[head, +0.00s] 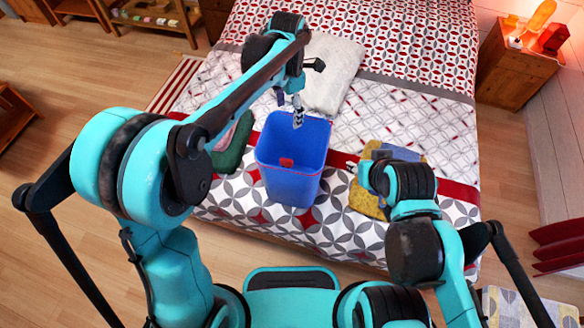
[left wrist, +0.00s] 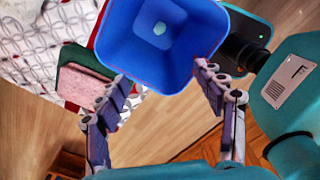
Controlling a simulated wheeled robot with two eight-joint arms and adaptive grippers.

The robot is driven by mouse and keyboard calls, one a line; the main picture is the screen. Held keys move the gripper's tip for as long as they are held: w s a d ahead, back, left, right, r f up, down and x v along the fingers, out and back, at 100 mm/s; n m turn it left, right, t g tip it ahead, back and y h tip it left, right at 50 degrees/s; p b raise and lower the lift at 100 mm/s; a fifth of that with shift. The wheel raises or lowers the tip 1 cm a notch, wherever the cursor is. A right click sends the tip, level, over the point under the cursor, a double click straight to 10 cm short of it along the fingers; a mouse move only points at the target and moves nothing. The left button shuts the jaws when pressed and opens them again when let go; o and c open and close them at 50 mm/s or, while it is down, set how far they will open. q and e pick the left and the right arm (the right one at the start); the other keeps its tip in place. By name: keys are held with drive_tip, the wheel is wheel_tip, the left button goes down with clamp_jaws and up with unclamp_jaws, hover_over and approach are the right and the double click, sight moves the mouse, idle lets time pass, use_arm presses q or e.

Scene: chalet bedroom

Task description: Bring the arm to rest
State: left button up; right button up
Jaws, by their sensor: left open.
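My left gripper (head: 298,112) hangs over the far side of an open blue bin (head: 290,178) on the bed. My right arm is folded over the bed's right side. Only a small tip of my right gripper (head: 353,165) shows, so its jaws cannot be judged.
The bed (head: 405,115) has a patterned cover and a pale folded cloth (head: 332,72) behind the bin. Green and pink folded cloths (head: 232,145) lie left of the bin. A yellow and blue cloth (head: 366,200) lies right. A nightstand (head: 510,70) stands at the far right.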

idle(0.4)
use_arm(q)
drive_tip(key=s+a+f+m+t+b, duration=0.2)
drive_tip(key=s+a+m+t, duration=0.1)
drive_tip(key=s+a+m, duration=0.6)
drive_tip(key=s+a+f+m+t+b, duration=0.2)
drive_tip(key=s+a+m, duration=0.7)
drive_tip(key=m, duration=0.5)
drive_tip(key=shift+s+m+t+b, duration=0.4)
drive_tip(key=shift+s+t+b, duration=0.3)
drive_tip(key=shift+t, duration=0.4)
